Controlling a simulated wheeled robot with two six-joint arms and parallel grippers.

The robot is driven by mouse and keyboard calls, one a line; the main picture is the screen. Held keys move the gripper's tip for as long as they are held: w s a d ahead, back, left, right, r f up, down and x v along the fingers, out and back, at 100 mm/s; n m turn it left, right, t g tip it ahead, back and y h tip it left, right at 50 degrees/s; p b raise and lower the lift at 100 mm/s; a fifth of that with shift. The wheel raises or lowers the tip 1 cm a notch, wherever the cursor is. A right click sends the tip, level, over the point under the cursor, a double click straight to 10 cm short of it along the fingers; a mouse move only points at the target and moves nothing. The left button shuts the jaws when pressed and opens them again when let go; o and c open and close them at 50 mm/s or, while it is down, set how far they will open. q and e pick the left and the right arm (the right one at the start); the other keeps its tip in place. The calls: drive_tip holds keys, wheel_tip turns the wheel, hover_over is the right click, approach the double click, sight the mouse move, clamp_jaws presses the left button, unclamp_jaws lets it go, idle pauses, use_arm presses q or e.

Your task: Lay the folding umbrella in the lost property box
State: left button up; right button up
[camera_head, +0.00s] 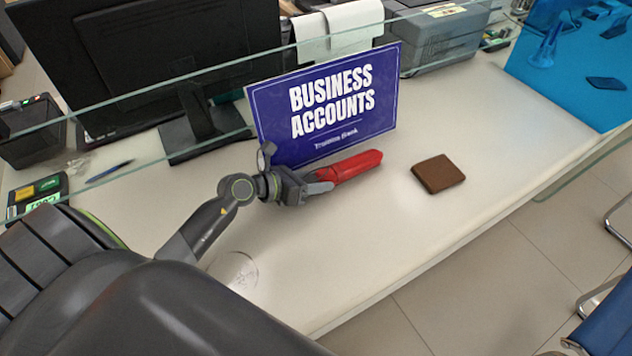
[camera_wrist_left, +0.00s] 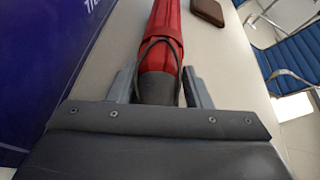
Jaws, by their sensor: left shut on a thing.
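A red folding umbrella (camera_head: 352,166) with a dark handle lies along the counter, just in front of the blue sign. My left gripper (camera_head: 318,188) is shut on its handle end. In the left wrist view the dark handle of the umbrella (camera_wrist_left: 160,84) sits between the two fingers of my left gripper (camera_wrist_left: 158,88), and the red part points away from me. A blue see-through box (camera_head: 580,60) stands at the far right end of the counter, with several things in it; it appears to be the lost property box. My right gripper is not in view.
A blue "Business Accounts" sign (camera_head: 325,105) stands close behind the umbrella. A brown wallet (camera_head: 438,173) lies to the right on the counter (camera_head: 490,130). A glass panel, a monitor (camera_head: 150,55) and a grey printer (camera_head: 440,40) are behind. The counter before the box is clear.

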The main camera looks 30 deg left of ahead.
use_arm(q)
drive_tip(key=shift+f, duration=0.2)
drive_tip(key=o, duration=1.2)
drive_tip(key=shift+r, duration=0.15)
drive_tip(key=b+v, duration=0.1)
drive_tip(key=v, duration=1)
drive_tip(key=shift+s+a+r, duration=0.1)
drive_tip(key=shift+s+a, duration=0.05)
drive_tip(key=shift+s, duration=0.3)
